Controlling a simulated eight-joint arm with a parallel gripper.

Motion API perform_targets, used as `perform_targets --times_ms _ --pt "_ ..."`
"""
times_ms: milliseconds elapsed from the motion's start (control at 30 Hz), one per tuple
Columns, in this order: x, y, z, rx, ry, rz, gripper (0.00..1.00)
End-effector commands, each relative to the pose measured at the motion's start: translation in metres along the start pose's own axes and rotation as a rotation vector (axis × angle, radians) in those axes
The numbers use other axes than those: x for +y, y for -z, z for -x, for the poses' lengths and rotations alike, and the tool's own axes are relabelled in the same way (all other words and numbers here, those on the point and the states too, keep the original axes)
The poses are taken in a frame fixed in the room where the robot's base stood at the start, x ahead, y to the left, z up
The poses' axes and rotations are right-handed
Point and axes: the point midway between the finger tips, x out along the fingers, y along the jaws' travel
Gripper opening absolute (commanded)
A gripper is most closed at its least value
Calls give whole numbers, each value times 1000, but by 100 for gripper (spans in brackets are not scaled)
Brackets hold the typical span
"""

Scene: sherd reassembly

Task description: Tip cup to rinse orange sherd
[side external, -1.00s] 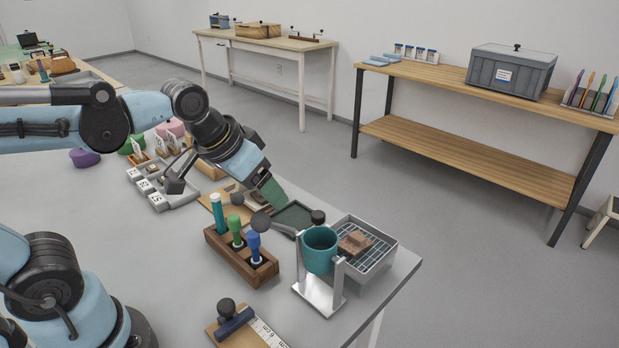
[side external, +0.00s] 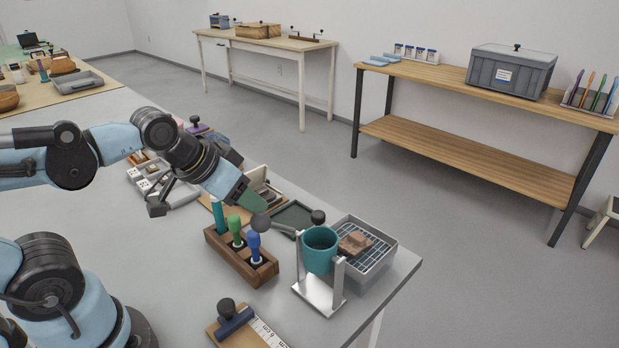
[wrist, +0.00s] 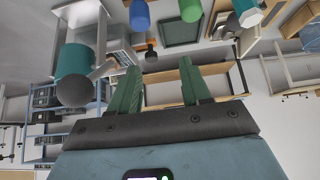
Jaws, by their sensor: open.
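The teal cup (side external: 319,252) hangs upright in a silver stand (side external: 322,292) near the table's front right corner. A grey ball-ended handle (side external: 262,223) reaches left from it. The cup also shows in the wrist view (wrist: 74,62), with a grey ball in front of it. A brownish-orange sherd (side external: 354,243) lies on the wire rack of a grey tray (side external: 372,262) just behind the cup. My gripper (side external: 252,202) has green fingers and is just above and left of the handle ball, apparently apart from it. In the wrist view, my gripper (wrist: 160,86) is open and empty.
A wooden block (side external: 240,262) with teal, green and blue-handled tools stands left of the cup, close below my gripper. A dark green tray (side external: 292,217) lies behind the handle. A stamp-like tool and scale (side external: 245,328) lie at the front. The table's right edge is close to the stand.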

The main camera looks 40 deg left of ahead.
Motion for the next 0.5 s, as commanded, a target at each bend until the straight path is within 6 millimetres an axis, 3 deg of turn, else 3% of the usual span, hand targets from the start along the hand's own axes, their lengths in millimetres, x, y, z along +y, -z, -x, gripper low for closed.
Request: perform_targets --times_ms 500 --pt "2 66 95 -6 -4 -29 48"
